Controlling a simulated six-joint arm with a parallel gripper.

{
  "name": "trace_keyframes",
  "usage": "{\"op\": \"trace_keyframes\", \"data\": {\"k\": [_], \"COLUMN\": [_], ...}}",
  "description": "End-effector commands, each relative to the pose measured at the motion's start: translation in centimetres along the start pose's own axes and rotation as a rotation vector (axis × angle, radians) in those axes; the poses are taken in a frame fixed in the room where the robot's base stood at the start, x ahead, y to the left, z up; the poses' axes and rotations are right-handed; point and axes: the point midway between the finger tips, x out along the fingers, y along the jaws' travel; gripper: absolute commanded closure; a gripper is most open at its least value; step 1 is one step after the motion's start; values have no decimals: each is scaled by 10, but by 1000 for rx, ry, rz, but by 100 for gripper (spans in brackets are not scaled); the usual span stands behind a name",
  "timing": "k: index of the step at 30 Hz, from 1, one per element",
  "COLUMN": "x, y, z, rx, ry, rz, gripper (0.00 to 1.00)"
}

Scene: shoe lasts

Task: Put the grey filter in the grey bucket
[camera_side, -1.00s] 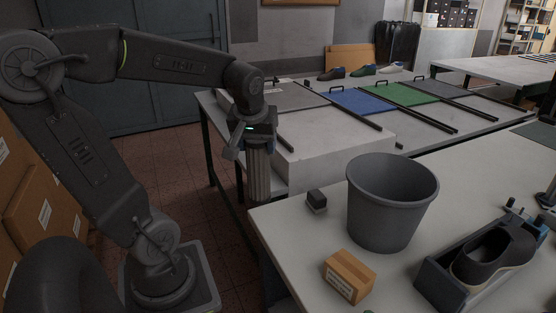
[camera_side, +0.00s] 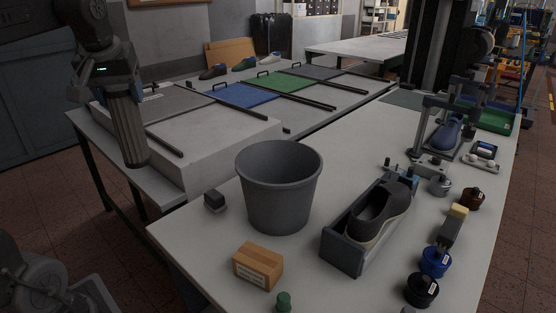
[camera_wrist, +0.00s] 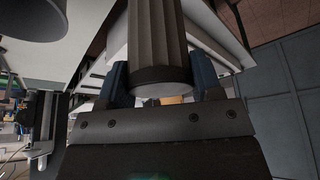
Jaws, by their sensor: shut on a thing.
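My gripper (camera_side: 112,90) is shut on the grey filter (camera_side: 127,132), a ribbed cylinder that hangs below it, slightly tilted in the side view. In the wrist view the filter (camera_wrist: 158,45) sits between the blue fingers of my gripper (camera_wrist: 162,85). The grey bucket (camera_side: 277,195) stands upright on the near table, to the right of the filter and apart from it. Its open top faces up, and the inside that shows looks empty. Part of the bucket (camera_wrist: 32,18) also shows at the top left of the wrist view.
A small dark block (camera_side: 214,201) and a cardboard box (camera_side: 258,265) stand near the bucket. A shoe in a dark holder (camera_side: 365,225) is to its right. Several jars line the right side.

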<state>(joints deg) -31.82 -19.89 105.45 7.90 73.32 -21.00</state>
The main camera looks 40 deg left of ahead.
Motion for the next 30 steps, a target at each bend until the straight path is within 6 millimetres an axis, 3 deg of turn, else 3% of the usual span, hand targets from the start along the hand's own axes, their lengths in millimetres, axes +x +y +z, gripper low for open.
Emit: {"op": "trace_keyframes", "data": {"k": [8,14,18,21,30], "x": [-2,4,8,10,18], "y": [73,160,213,241,303], "z": [-40,-59,-59,-54,-37], "rx": [130,259,332,369,451], "ry": [-2,-3,-1,-1,0], "rz": [53,106,137,153,188], "gripper": [89,89,89,89,89]}}
